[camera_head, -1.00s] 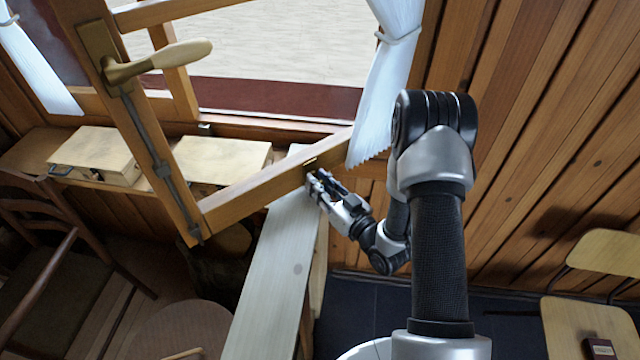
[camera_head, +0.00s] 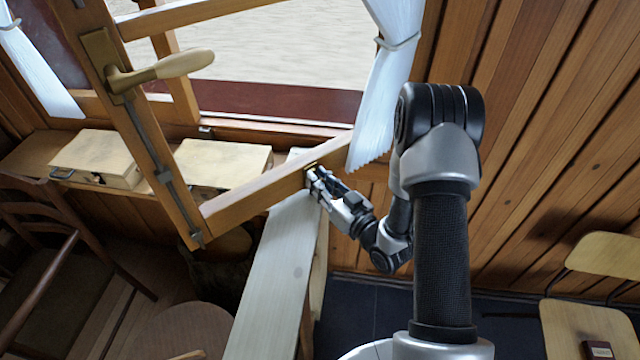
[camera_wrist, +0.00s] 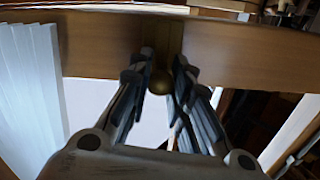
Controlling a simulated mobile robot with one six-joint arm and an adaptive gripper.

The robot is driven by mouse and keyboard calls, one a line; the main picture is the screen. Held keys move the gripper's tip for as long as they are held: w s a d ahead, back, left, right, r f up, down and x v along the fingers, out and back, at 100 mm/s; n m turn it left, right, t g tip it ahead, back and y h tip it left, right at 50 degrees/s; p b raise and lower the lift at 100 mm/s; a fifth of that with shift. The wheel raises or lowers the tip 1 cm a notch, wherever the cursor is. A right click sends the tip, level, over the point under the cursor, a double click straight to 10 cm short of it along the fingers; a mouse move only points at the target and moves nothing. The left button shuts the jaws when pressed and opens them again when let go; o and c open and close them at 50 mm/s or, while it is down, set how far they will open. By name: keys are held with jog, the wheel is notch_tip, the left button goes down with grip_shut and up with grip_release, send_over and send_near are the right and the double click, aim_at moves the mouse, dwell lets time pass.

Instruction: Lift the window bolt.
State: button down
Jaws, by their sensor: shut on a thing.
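The window bolt (camera_wrist: 161,80) shows in the wrist view as a brass knob below a brass strip on the lower rail of the wooden window sash (camera_wrist: 100,45). My gripper (camera_wrist: 162,88) is shut on this knob, with one finger on each side. In the head view, my gripper (camera_head: 314,180) is at the right end of the sash's lower rail (camera_head: 255,198), beside the white curtain. There the bolt is mostly hidden by the fingers.
A white curtain (camera_head: 385,85) hangs close above my gripper. A pale board (camera_head: 275,270) lies below it. Wooden boxes (camera_head: 100,155) stand on the sill at left. The open sash carries a brass handle (camera_head: 165,68). A chair (camera_head: 600,270) stands at lower right.

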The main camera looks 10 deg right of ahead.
jog(key=shift+w+r, duration=0.1)
jog(key=shift+r, duration=0.15)
jog(key=c, duration=1.4)
grip_release()
jog(key=shift+f, duration=0.1)
jog(key=v, duration=1.2)
jog(key=shift+f, duration=0.1)
